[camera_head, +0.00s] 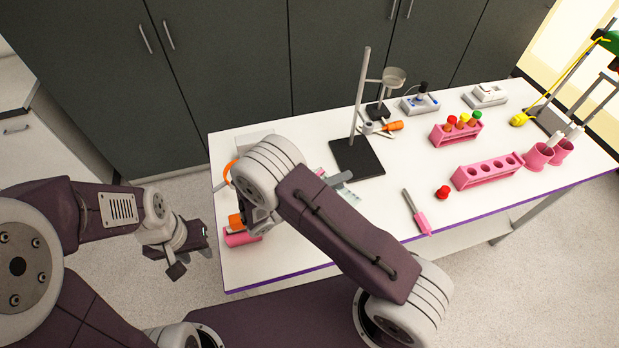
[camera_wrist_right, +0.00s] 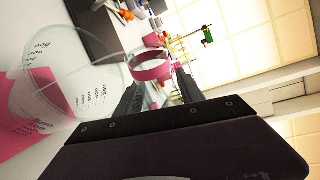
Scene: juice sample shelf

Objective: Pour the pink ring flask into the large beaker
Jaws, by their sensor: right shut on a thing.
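In the right wrist view, my right gripper (camera_wrist_right: 160,95) is shut on the pink ring flask (camera_wrist_right: 152,70). The flask is clear glass with a pink band, and its lower part is partly hidden between the fingers. The large beaker (camera_wrist_right: 85,65), clear with printed volume marks, is close on the left of that view; a pink area shows through and beside it. In the head view, my right gripper (camera_head: 256,222) is over the table's left end, and my forearm hides much of what is there. My left gripper (camera_head: 190,255) is open and empty, left of the table.
The white table (camera_head: 285,265) also bears a ring stand (camera_head: 357,158), pink test tube racks (camera_head: 487,171), a pink-handled tool (camera_head: 417,213) and a red cap (camera_head: 442,192). A pink piece (camera_head: 240,238) lies by the right gripper.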

